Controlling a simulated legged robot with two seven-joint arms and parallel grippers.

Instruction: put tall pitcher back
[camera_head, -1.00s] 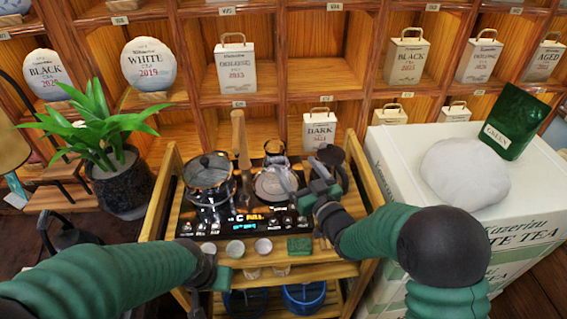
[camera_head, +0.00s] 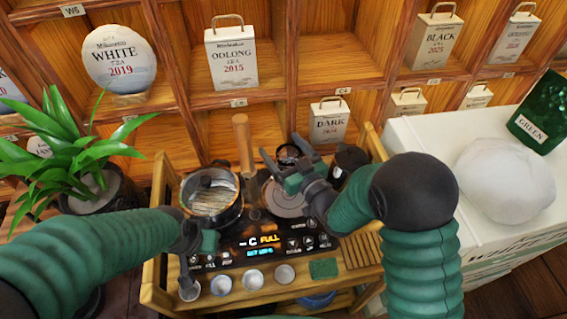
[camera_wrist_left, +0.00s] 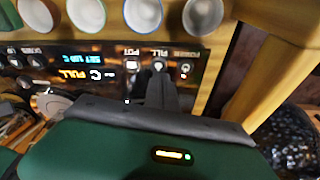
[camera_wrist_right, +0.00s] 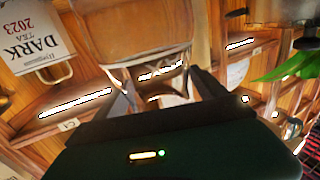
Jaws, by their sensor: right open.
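The tall pitcher looks to be the clear glass vessel (camera_wrist_right: 135,35) in the right wrist view, standing just ahead of my right gripper (camera_wrist_right: 160,90). In the head view my right gripper (camera_head: 282,162) is open at the back right of the tea cart and hides much of the pitcher (camera_head: 288,151). The glass is between or just beyond the fingers; I cannot tell if they touch it. My left gripper (camera_head: 203,243) is over the left front of the black control panel (camera_head: 262,248). Its fingers look together and empty in the left wrist view (camera_wrist_left: 160,92).
A glass pot (camera_head: 212,200) stands at the cart's left, with a wooden handle (camera_head: 242,145) beside it. A dark vessel (camera_head: 349,160) is right of my right gripper. Several small cups (camera_head: 254,277) and a green cloth (camera_head: 323,268) line the front. Shelves with tins stand behind.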

